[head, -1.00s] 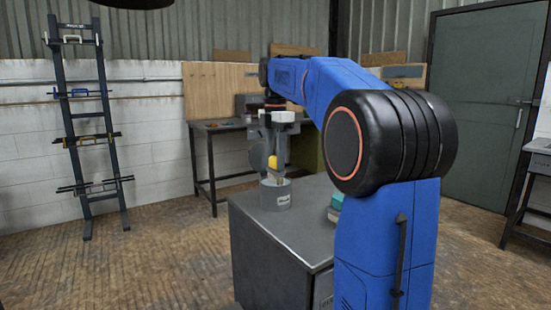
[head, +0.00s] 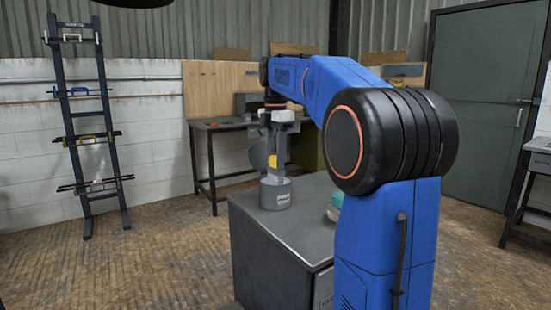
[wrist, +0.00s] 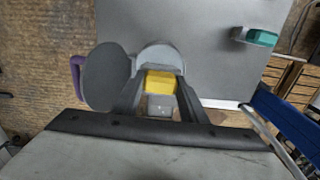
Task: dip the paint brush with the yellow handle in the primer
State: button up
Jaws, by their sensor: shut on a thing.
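My gripper (head: 276,150) is shut on the yellow-handled paint brush (head: 272,162), which points down and is roughly upright. The yellow handle also shows between the fingers in the wrist view (wrist: 160,82). The grey primer tin (head: 276,195) stands on the grey cabinet top near its far left corner, directly below the brush. Its label is too small to read. The brush's lower end is at the tin's mouth; I cannot tell how deep it is. In the wrist view the tin's rim (wrist: 160,56) shows just beyond the handle.
The grey cabinet top (head: 300,225) is mostly clear. A teal object (head: 335,208) lies on it, partly behind my arm. A grey disc (wrist: 108,77) shows beside the gripper. A workbench (head: 215,126) stands behind, and a dark rack (head: 75,120) leans on the left wall.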

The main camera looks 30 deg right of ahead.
jog(key=shift+r, duration=3.5)
